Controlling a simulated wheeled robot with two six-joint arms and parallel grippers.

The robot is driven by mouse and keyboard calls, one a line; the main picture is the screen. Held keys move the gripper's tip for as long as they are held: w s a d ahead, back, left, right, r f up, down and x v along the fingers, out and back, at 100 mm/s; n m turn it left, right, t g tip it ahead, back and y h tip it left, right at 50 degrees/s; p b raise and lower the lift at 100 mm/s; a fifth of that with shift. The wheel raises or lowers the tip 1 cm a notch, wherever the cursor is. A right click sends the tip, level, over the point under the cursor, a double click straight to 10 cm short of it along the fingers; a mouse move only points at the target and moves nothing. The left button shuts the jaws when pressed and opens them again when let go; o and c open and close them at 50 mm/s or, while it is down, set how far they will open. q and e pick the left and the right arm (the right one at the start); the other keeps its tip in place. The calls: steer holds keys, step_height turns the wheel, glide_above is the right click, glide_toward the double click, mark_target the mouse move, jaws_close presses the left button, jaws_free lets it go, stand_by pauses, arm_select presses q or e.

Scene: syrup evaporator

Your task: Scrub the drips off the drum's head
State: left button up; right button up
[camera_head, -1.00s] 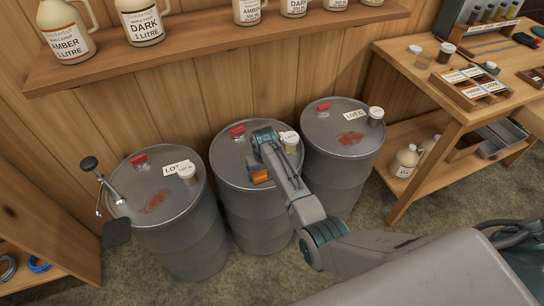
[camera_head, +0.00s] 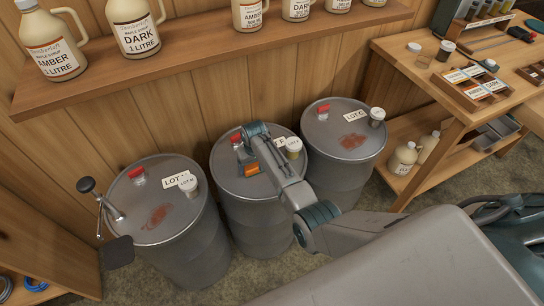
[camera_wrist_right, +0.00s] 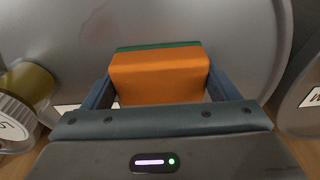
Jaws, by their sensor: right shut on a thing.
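Three grey drums stand in a row. The left drum (camera_head: 190,240) and the right drum (camera_head: 330,145) each have a reddish-brown drip patch (camera_head: 159,216) (camera_head: 352,141) on the head. My right gripper (camera_head: 248,163) is over the middle drum's head (camera_head: 225,160), shut on an orange sponge with a green layer (camera_head: 251,168). In the right wrist view the sponge (camera_wrist_right: 160,78) sits between the fingers, close to the grey head; contact is unclear. My left gripper is out of view.
Each head carries a red cap, a lot card and a small jar; the middle jar (camera_head: 293,148) is close beside my arm. A tap with a black knob (camera_head: 86,185) is on the left drum. A jug shelf (camera_head: 200,65) overhangs behind; a wooden bench (camera_head: 420,85) stands right.

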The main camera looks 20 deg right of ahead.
steer(key=shift+w+r+p, duration=0.25)
steer(key=shift+r+p, duration=0.15)
steer(key=shift+r, duration=0.1)
steer(key=shift+w+r+p, duration=0.2)
steer(key=shift+r+p, duration=0.2)
steer(key=shift+r, duration=0.05)
steer(key=r+p, duration=0.1)
steer(key=r, duration=0.1)
steer(key=r+p, duration=0.1)
steer(key=shift+s+r+p, duration=0.4)
steer(key=shift+w+r+p, duration=0.1)
steer(key=shift+r+p, duration=0.15)
steer(key=shift+p, duration=0.1)
steer(key=shift+w+r+p, duration=0.1)
steer(key=shift+r+p, duration=0.5)
steer(key=shift+p, duration=0.05)
steer(key=shift+r, duration=0.35)
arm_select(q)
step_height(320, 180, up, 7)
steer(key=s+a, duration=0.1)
arm_select(e)
steer(key=shift+f, duration=0.1)
